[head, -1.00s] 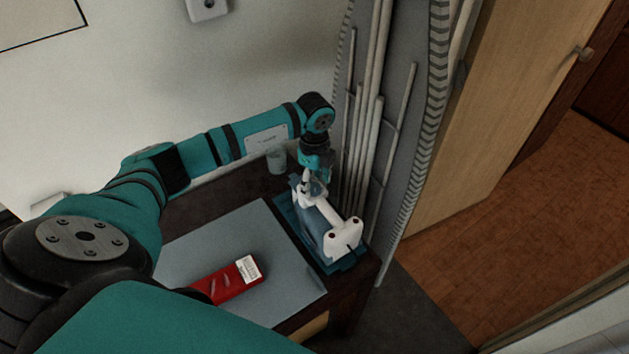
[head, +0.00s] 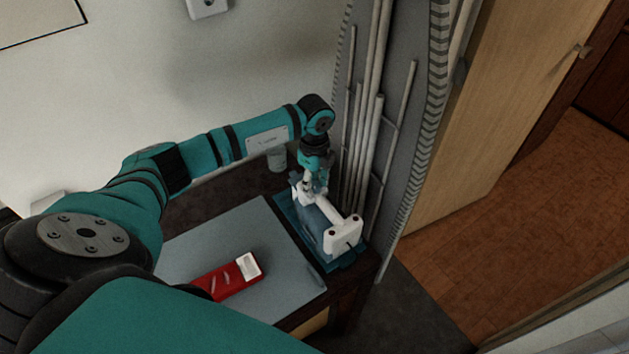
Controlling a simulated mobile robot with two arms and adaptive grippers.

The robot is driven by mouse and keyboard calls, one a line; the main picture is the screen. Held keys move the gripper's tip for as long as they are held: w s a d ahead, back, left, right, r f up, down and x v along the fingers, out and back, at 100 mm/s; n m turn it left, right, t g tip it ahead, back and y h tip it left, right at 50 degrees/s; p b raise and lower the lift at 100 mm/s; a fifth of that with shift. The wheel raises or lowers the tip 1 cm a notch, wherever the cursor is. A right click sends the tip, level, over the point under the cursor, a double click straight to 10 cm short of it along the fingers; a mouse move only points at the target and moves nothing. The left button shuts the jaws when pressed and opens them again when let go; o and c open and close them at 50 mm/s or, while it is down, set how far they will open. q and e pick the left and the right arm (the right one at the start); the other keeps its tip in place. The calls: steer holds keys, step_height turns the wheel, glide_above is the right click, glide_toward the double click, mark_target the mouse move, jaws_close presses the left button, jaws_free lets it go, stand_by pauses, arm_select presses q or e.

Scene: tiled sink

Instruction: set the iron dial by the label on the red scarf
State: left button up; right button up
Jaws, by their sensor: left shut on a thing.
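The iron (head: 343,233), white and blue, rests on a blue-green mat (head: 352,264) at the right end of the dark table. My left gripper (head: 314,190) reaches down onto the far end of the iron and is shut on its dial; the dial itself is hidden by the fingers. The red scarf (head: 222,281) lies folded on a grey pad to the left of the iron. Its white label (head: 248,264) faces up at the right end, but the print is too small to read. My right gripper is not in view.
A grey pad (head: 234,238) covers the middle of the table. A translucent cup (head: 277,158) stands at the back, by the wall. A folded ironing board or rack (head: 385,130) leans upright just behind and right of the iron. A wooden door is farther right.

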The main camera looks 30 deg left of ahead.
arm_select(q)
steer(key=shift+m, duration=0.3)
steer(key=shift+m+b, duration=0.6)
steer(key=shift+m, duration=0.2)
steer(key=m+b, duration=0.2)
steer(key=m, duration=0.1)
steer(key=shift+m, duration=0.4)
steer(key=m+b, duration=0.2)
steer(key=m, duration=0.3)
steer(key=shift+b, duration=0.3)
steer(key=shift+m+b, duration=0.55)
steer(key=shift+m, duration=0.75)
steer(key=shift+r, duration=0.1)
steer(key=shift+w, duration=0.1)
steer(key=o, duration=1.1)
steer(key=shift+o, duration=0.2)
